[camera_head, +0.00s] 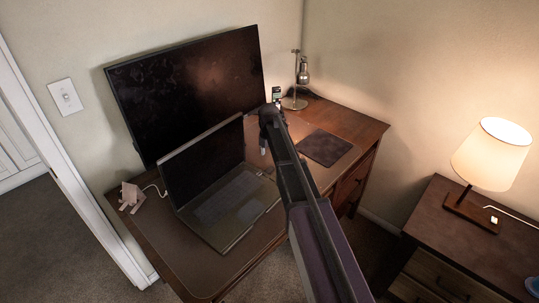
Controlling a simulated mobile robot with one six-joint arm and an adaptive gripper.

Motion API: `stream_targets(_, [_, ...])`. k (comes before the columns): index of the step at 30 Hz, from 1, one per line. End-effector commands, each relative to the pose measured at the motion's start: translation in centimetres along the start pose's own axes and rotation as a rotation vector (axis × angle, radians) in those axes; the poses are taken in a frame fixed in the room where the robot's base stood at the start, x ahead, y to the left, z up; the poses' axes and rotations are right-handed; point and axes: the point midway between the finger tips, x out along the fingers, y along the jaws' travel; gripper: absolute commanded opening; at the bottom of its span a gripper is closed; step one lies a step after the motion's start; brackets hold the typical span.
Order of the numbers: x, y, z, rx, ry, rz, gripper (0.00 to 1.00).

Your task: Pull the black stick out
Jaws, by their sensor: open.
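My arm reaches in from the bottom right, over the desk. My gripper (263,151) is at its far end, pointing down just right of the laptop screen, small and partly hidden by my arm. It is open, with nothing visible held in it. An open laptop (216,205) stands on the desk blotter (243,258), its right side close to my gripper. I cannot make out a black stick clearly. A tiny dark shape near the laptop's right edge, below my gripper, is too small to identify.
A large monitor (190,88) stands behind the laptop. A dark pad (325,147) lies to the right on the wooden desk (362,130). A metal desk lamp (302,75) stands at the back, and a small pale object (131,196) at the left. A lit lamp (490,155) stands on the nightstand (450,225).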

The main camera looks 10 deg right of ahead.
Motion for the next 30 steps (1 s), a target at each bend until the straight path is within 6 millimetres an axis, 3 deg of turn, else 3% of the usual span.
stream_targets(18, [5.2, 0.0, 0.0, -0.001, 0.000, 0.000, 0.71])
stream_targets(30, [7.1, 0.0, 0.0, -0.001, 0.000, 0.000, 0.71])
